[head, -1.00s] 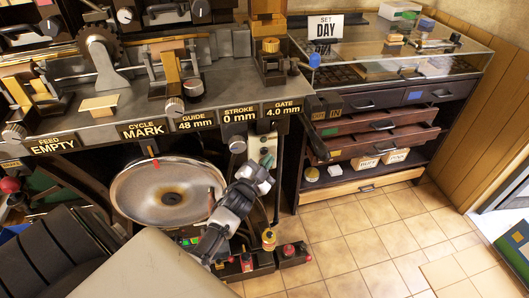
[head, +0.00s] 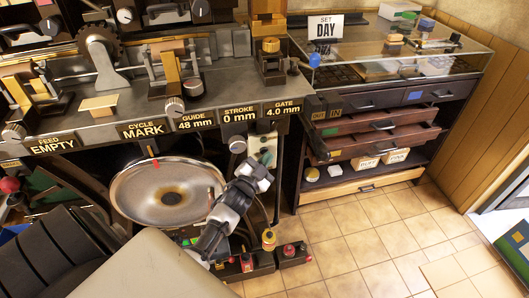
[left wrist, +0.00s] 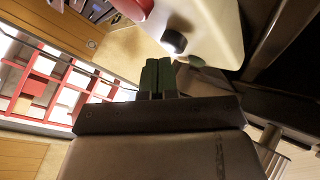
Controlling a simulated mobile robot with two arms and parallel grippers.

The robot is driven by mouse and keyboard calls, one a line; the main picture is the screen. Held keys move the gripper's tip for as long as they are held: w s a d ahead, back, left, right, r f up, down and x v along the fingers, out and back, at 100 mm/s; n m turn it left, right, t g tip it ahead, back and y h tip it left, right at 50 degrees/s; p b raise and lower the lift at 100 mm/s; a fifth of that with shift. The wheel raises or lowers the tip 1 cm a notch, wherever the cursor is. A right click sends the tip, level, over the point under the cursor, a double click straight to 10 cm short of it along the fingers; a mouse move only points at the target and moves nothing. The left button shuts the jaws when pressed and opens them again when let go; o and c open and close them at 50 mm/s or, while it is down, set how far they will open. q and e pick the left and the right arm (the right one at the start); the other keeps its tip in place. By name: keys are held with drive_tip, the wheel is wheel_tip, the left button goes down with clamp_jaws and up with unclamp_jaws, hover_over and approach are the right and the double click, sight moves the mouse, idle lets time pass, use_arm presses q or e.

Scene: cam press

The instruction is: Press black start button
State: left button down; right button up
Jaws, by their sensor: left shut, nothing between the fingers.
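A black round button (left wrist: 173,41) sits on a cream panel (left wrist: 205,25) in the left wrist view. The same cream panel (head: 266,143) shows on the front of the press in the head view, its lower part covered by my gripper. My left gripper (head: 267,163) is in front of that panel, its fingers shut and empty. In the left wrist view the closed dark green fingertips (left wrist: 158,63) point toward the panel, just below and left of the black button. They look apart from it, though the exact gap is hard to judge. My right gripper is not seen.
A large metal dish (head: 165,192) stands left of my gripper. Small boxes with coloured buttons (head: 247,262) are below it. A dark cabinet with open drawers (head: 380,142) stands to the right. The tiled floor (head: 370,240) in front is clear.

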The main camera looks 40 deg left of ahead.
use_arm(q)
drive_tip(key=shift+w+a, duration=0.3)
drive_tip(key=shift+a, duration=0.05)
idle(0.7)
drive_tip(key=shift+d, duration=0.1)
drive_tip(key=shift+s+d, duration=0.6)
drive_tip(key=shift+p, duration=0.3)
drive_tip(key=s+d+p, duration=0.1)
drive_tip(key=s+d, duration=0.2)
drive_tip(key=shift+s+d+p, duration=0.15)
drive_tip(key=shift+d+p, duration=0.15)
drive_tip(key=shift+d, duration=0.1)
idle(0.5)
